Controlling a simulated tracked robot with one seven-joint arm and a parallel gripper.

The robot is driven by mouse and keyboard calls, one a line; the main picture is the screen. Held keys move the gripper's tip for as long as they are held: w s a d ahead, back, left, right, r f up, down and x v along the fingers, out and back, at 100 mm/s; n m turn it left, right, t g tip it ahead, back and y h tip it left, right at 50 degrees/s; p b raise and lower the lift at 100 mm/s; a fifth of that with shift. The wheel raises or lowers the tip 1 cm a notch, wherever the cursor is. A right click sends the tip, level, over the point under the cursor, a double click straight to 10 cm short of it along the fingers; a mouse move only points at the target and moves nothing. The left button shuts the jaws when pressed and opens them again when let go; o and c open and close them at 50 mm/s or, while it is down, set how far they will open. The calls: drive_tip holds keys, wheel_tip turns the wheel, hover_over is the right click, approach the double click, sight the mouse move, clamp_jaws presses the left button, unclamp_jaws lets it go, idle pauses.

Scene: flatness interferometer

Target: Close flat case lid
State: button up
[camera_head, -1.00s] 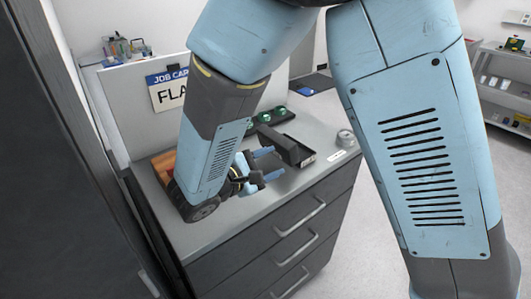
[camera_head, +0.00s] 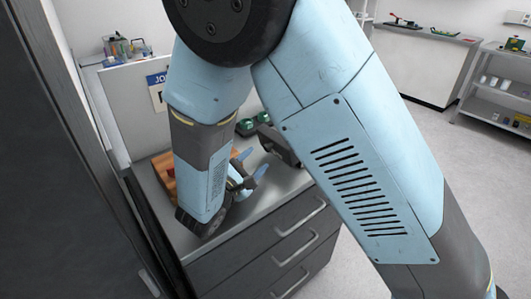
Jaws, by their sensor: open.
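The flat case (camera_head: 281,147) is dark and sits on the grey cabinet top, just left of my big blue arm link. Its dark lid looks raised and tilted, but my arm hides much of the case, so I cannot tell how far the lid stands open. My gripper (camera_head: 254,162) has light blue fingers, spread apart and empty. It is just left of and in front of the case, with its fingers pointing up and right. I cannot tell whether a finger touches the lid.
A tray with green round pieces (camera_head: 246,127) lies behind the case. A job card (camera_head: 157,92) hangs on the upright panel behind. A dark tall cabinet (camera_head: 50,170) stands close on the left.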

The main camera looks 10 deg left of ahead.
sight(266, 150)
drive_tip(key=shift+x, duration=2.7)
clamp_jaws()
